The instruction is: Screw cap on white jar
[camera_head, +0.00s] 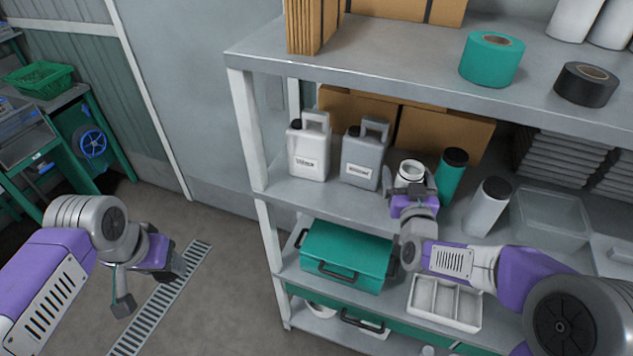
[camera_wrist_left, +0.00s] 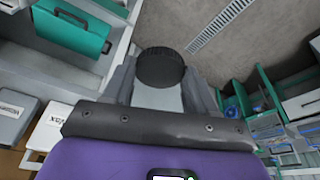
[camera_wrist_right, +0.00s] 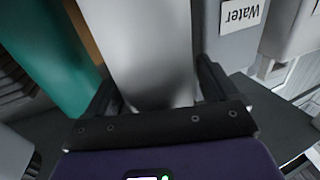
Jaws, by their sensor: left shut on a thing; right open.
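The white jar (camera_head: 411,169) stands on the middle shelf, with its round top uncapped. My right gripper (camera_head: 412,186) is open around it from the front. In the right wrist view the jar's white side (camera_wrist_right: 145,50) fills the space between the two fingers; whether they touch it I cannot tell. My left gripper (camera_head: 148,282) hangs over the floor, left of the rack and well apart from the jar. In the left wrist view it is shut on a black ribbed cap (camera_wrist_left: 160,67). In the head view the cap cannot be made out.
Two labelled jugs (camera_head: 308,152) (camera_head: 362,160) stand left of the jar. A green bottle (camera_head: 451,175) and a white bottle (camera_head: 488,207), both black-topped, stand close on its right. The upper shelf (camera_head: 390,85) overhangs. A green toolbox (camera_head: 346,254) lies below.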

